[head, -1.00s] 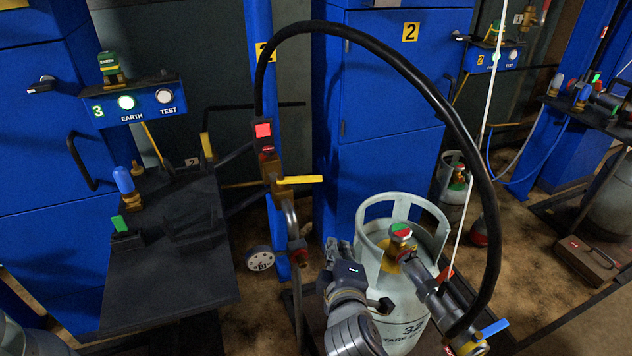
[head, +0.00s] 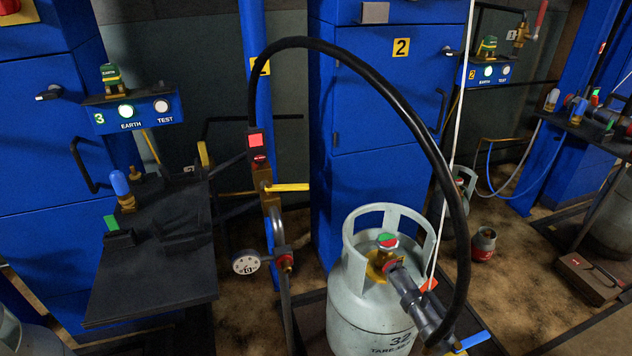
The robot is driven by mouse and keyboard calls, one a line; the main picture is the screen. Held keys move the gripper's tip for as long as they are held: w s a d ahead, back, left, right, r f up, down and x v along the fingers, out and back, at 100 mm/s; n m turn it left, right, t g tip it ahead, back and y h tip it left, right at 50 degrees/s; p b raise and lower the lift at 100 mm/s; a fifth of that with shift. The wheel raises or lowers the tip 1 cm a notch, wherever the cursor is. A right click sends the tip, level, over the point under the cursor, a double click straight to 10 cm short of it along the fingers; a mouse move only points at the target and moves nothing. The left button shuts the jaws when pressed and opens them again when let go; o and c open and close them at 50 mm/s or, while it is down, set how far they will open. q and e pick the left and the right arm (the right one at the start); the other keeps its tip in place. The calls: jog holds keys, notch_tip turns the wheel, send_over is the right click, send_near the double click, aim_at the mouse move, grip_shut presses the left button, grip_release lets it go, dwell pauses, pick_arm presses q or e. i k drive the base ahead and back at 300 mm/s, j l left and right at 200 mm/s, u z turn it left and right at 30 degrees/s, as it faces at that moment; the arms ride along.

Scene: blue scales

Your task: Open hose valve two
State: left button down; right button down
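A black hose (head: 400,95) arches from the blue post down to a dark grey filling connector (head: 418,300), which meets the top of a grey gas cylinder (head: 350,290) marked 32. A blue lever (head: 474,341) shows by the hose's lower end. At the hose's upper end, on the post, a brass valve (head: 265,190) has a yellow handle (head: 288,187) pointing right, roughly level. A red-lit box (head: 256,141) is above it. The pictures do not say which of these levers is hose valve two. Neither of my grippers is in view.
A yellow 2 plate (head: 401,47) is on the blue cabinet behind. A round gauge (head: 246,263) hangs below the brass valve. A black table (head: 150,285) stands at left. A white cord (head: 455,130) hangs near the hose. A small red-and-grey cylinder (head: 483,245) stands behind right.

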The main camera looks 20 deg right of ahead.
aim_at(270, 187)
jog(key=l+u, duration=0.1)
jog(key=l, duration=0.35)
jog(key=k+l, duration=0.15)
jog(key=l, duration=0.35)
jog(key=k+l+u, duration=0.15)
jog(key=l, duration=0.3)
jog(key=i+l, duration=0.1)
jog(key=l, duration=0.25)
jog(key=i+l+u, duration=0.15)
jog(key=l, duration=0.2)
